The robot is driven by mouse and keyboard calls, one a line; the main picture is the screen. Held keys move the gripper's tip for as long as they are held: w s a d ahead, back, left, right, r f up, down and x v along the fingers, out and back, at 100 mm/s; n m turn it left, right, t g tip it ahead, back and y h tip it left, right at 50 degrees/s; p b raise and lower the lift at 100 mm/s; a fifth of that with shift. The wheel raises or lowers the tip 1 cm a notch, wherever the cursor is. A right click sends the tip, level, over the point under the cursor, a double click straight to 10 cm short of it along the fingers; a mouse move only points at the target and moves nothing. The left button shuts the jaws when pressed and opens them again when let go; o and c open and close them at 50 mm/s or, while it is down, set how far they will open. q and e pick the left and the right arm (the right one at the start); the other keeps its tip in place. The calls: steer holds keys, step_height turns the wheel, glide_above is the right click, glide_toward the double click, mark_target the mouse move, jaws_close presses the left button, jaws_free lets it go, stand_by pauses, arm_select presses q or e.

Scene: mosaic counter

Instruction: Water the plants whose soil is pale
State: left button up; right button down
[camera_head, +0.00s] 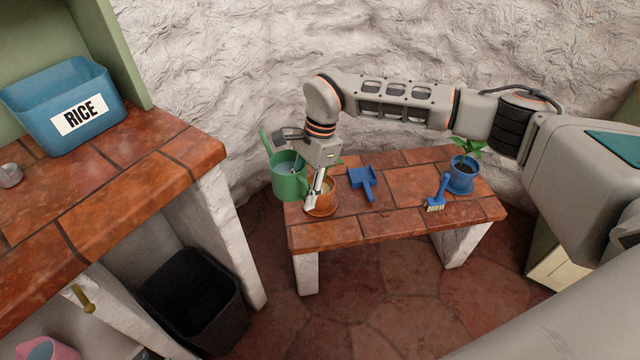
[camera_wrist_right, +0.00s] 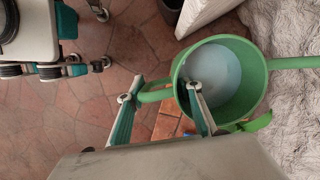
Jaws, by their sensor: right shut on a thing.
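A green watering can (camera_head: 287,178) is at the left end of the small tiled table, overlapping its edge; I cannot tell if it touches the table. In the right wrist view the can (camera_wrist_right: 258,90) is open-topped, with pale liquid inside. My right gripper (camera_head: 315,200) is shut on the can's handle; it also shows in the right wrist view (camera_wrist_right: 158,93). An orange pot (camera_head: 327,190) is partly hidden behind my gripper, with a little green leaf showing; its soil is mostly hidden. A blue pot (camera_head: 461,178) with a leafy plant (camera_head: 466,148) and dark-looking soil stands at the right. My left gripper is not in view.
A blue dustpan (camera_head: 363,180) and a blue brush (camera_head: 439,192) lie on the small table (camera_head: 400,215). A black bin (camera_head: 193,300) is below. A rough white wall is behind.

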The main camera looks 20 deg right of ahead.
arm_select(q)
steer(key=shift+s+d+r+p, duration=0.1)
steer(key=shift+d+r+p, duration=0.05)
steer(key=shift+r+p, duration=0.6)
arm_select(e)
steer(key=w+a+f+m+t+h, duration=0.1)
steer(key=w+a+f+m, duration=0.3)
steer(key=m, duration=0.4)
steer(key=w+a+f+m+t+h, duration=0.1)
steer(key=w+a+f+m, duration=0.3)
steer(key=m, duration=0.5)
steer(key=w+t, duration=0.1)
steer(key=w, duration=0.1)
steer(key=shift+w+a+f+t, duration=0.35)
steer(key=shift+a+f+t, duration=0.05)
steer(key=shift+a, duration=0.1)
